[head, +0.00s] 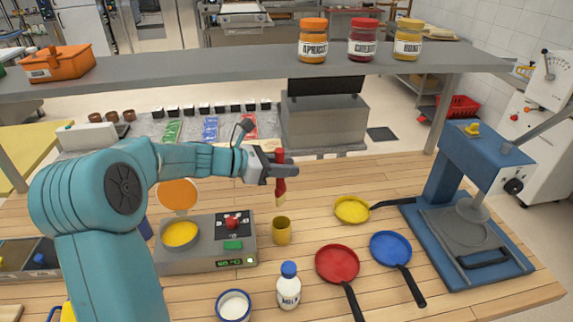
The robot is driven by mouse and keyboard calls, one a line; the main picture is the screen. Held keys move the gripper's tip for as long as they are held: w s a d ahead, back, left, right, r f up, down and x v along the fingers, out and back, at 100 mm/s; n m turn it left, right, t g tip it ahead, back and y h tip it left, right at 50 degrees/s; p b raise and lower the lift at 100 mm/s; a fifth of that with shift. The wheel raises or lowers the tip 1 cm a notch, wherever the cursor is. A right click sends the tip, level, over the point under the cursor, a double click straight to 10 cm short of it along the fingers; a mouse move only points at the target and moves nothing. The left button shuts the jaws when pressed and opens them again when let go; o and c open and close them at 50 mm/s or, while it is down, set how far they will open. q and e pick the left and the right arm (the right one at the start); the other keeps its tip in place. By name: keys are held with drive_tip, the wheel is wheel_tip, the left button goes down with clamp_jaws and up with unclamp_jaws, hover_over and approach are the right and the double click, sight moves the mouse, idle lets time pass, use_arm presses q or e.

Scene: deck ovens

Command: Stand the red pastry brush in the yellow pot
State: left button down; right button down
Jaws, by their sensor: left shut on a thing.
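My left gripper (282,170) comes in from the left on a teal arm and is shut on the red pastry brush (281,186). The brush hangs upright in the jaws, with red showing above and below the fingers and pale bristles pointing down. The yellow pot (282,232) stands upright on the wooden worktop, below the brush in the picture. A gap shows between the bristle end and the pot's rim. My right gripper is not in view.
A grey shelf (225,65) with jars crosses above. A blue press (465,200) stands right.

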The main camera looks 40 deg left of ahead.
sight(285, 201)
use_arm(q)
drive_tip(key=shift+w+a+f, duration=0.15)
drive_tip(key=shift+f, duration=0.45)
drive_tip(key=shift+f+b, duration=0.35)
drive_tip(key=shift+b, duration=0.2)
wheel_tip(285, 201, down, 4)
drive_tip(key=b, duration=0.3)
drive_tip(key=shift+r, duration=0.2)
drive_tip(key=shift+d+f+b, duration=0.2)
drive_tip(key=shift+f+b, duration=0.75)
drive_tip(key=shift+b, duration=0.05)
drive_tip(key=shift+a+f+b, duration=0.1)
drive_tip(key=shift+f+b, duration=0.5)
drive_tip(key=shift+f, duration=0.25)
drive_tip(key=shift+f+b, duration=0.8)
drive_tip(key=shift+f, duration=0.5)
